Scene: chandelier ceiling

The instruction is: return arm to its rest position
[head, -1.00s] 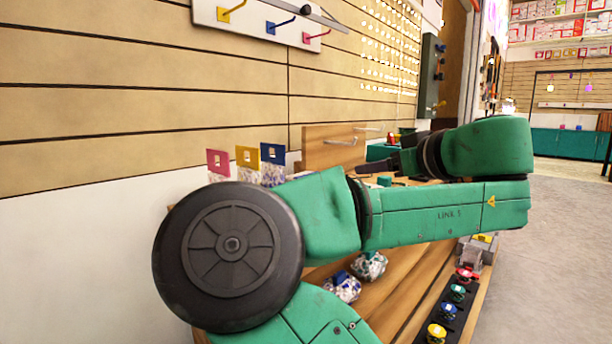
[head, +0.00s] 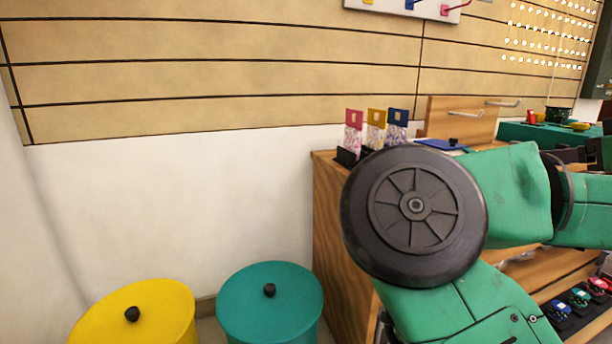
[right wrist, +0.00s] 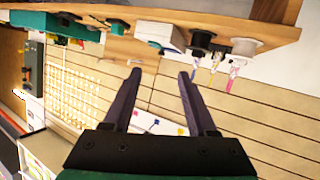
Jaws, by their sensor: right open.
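My right arm, green with a large dark round joint cap, fills the lower right of the head view. Its dark gripper (head: 566,157) shows partly at the right edge, over the wooden counter (head: 335,215). In the right wrist view the right gripper (right wrist: 158,75) has its two dark fingers spread apart with nothing between them. The scene there appears upside down, with the counter edge (right wrist: 200,28) along the top and the slatted wall beyond the fingers. My left gripper is in neither view.
A yellow lidded bin (head: 140,318) and a teal lidded bin (head: 270,305) stand on the floor left of the counter. Pink, yellow and blue tagged packets (head: 375,135) stand on the counter by the wall. Several small coloured items (head: 580,297) lie at the lower right.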

